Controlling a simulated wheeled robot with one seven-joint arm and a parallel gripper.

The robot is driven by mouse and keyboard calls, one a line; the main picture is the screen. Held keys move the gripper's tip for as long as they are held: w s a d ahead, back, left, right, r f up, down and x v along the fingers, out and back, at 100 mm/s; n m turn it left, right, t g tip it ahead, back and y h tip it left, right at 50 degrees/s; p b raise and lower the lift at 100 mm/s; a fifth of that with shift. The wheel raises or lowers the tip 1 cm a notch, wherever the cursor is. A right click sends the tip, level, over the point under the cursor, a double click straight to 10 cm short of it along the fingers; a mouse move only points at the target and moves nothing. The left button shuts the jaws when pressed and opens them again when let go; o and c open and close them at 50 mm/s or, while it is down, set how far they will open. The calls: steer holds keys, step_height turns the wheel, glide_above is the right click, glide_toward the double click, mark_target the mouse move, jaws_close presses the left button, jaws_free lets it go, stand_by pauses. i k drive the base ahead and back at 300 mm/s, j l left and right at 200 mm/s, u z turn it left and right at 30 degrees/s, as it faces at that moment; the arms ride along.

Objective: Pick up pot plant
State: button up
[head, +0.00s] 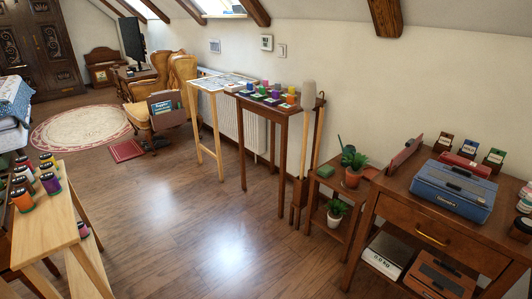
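A potted plant in a terracotta pot (352,177) stands on the top of a small wooden shelf stand (333,192), right of the middle of the head view. A second green plant in a white pot (334,219) stands lower on the same stand. Both look upright. My gripper does not show in this view, so I cannot see whether it is open or shut.
A wooden cabinet (398,208) with a blue typewriter (454,190) stands just right of the stand. A light wooden table (60,235) with bottles is at lower left. The middle floor is clear.

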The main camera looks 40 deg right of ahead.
mark_target(354, 174)
steer(key=i+z, duration=0.35)
steer(key=i+j+z, duration=0.3)
steer(key=i, duration=0.25)
steer(key=i+j+z, duration=1.15)
steer(key=i+l, duration=0.05)
steer(key=i, duration=0.05)
